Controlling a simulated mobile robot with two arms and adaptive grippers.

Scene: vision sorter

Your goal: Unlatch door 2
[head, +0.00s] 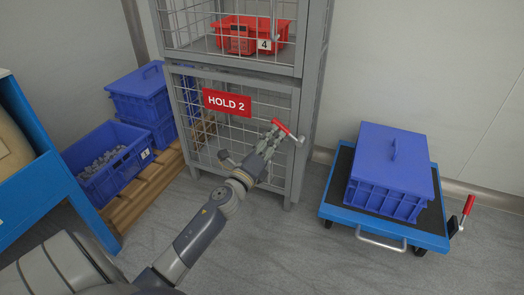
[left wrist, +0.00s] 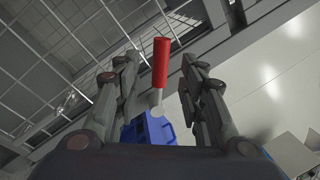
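Door 2 is the lower wire-mesh door of a grey cage, with a red "HOLD 2" sign (head: 227,102); it looks closed. Its latch handle (head: 288,130), with a red grip, sits near the door's right edge. My left gripper (head: 271,139) is in front of the door at this handle. In the left wrist view the red latch handle (left wrist: 161,62) lies between the two spread fingers of my left gripper (left wrist: 160,70), with a gap visible on each side. Contact is not visible. My right gripper is not in view.
The upper cage compartment holds a red crate (head: 250,35). Blue crates (head: 107,160) stand on a wooden pallet (head: 150,195) at left. A blue cart (head: 335,205) with a lidded blue crate (head: 392,165) stands at right. Some floor is clear before the cage.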

